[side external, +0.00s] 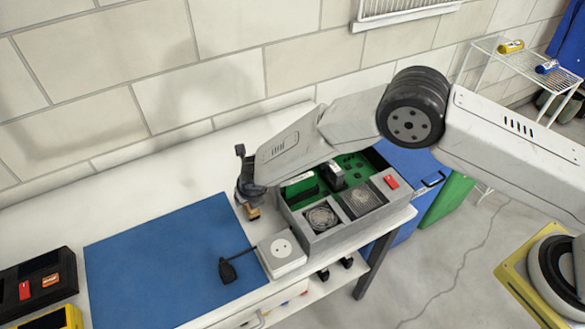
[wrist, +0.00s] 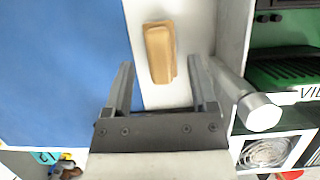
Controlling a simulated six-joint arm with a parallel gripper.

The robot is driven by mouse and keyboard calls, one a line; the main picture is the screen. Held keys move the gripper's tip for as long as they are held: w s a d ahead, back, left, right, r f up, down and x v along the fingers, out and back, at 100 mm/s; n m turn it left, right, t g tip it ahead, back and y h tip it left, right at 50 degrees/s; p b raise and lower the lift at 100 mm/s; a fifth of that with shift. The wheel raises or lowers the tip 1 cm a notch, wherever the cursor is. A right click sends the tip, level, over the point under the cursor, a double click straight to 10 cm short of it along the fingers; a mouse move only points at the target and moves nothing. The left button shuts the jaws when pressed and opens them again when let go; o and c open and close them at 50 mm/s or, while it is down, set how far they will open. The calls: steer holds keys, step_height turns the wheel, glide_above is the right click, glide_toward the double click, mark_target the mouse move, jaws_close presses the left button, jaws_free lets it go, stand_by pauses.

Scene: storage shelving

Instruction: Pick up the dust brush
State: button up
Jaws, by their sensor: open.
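A small tan, wood-coloured block (wrist: 159,52), which looks like the dust brush, lies on the white bench beside the blue mat. In the side view it shows as a small tan patch (side external: 254,213) under my gripper (side external: 249,200), largely hidden by it. No bristles can be made out. In the wrist view my gripper (wrist: 161,68) is open, with one finger towards each long side of the block. The block extends beyond the fingertips in the picture, and nothing is held. I cannot tell the exact height gap.
A grey case with green boards and fans (side external: 345,217) stands close right of my gripper. A white socket box (side external: 281,254) with a black plug (side external: 229,270) is in front. The wall (side external: 180,100) is behind.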

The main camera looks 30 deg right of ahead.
steer(key=shift+x, duration=1.3)
steer(key=shift+c, duration=0.2)
jaws_close()
